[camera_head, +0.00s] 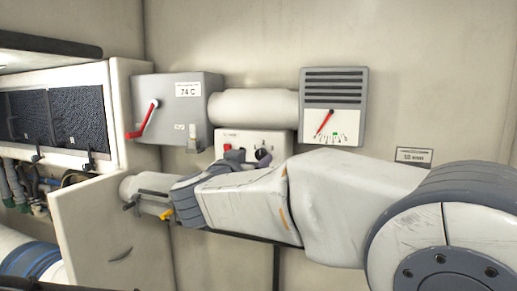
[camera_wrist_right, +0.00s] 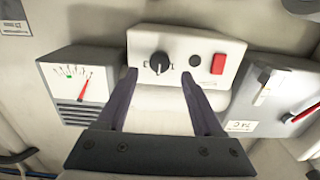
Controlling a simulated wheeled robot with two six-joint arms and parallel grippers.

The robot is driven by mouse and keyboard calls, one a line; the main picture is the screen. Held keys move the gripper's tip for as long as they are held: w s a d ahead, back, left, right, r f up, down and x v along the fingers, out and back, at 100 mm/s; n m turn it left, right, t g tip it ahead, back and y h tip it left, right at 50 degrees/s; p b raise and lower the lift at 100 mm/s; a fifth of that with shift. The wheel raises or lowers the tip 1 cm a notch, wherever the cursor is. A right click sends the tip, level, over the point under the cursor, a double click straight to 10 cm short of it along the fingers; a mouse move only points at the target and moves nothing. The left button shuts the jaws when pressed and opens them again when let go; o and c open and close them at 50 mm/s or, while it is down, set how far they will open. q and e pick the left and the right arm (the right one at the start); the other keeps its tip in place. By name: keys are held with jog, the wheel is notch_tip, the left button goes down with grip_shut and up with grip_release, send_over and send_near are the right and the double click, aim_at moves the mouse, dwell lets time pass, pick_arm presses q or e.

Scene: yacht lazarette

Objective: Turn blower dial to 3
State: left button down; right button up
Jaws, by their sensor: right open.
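The white blower panel (camera_head: 282,141) is on the wall below a pale duct and also shows in the wrist view (camera_wrist_right: 180,42). In the wrist view, which is turned over, its black dial (camera_wrist_right: 159,62) sits left of a small black round part and a red switch (camera_wrist_right: 217,64). The dial has a light pointer mark; its numbers are too small to read. My right gripper (camera_wrist_right: 158,77) is open, its dark fingers on either side of the dial with gaps visible. In the head view my right gripper (camera_head: 250,157) partly covers the panel. My left gripper is not seen.
A gauge box (camera_head: 332,103) with a red needle is right of the panel in the head view. A grey box (camera_head: 175,105) with a red lever and a 74 C label is left. An open cabinet door (camera_head: 95,235) stands at lower left.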

aim_at(260, 154)
jog(key=shift+p+x, duration=0.55)
jog(key=shift+x, duration=1.4)
grip_shut()
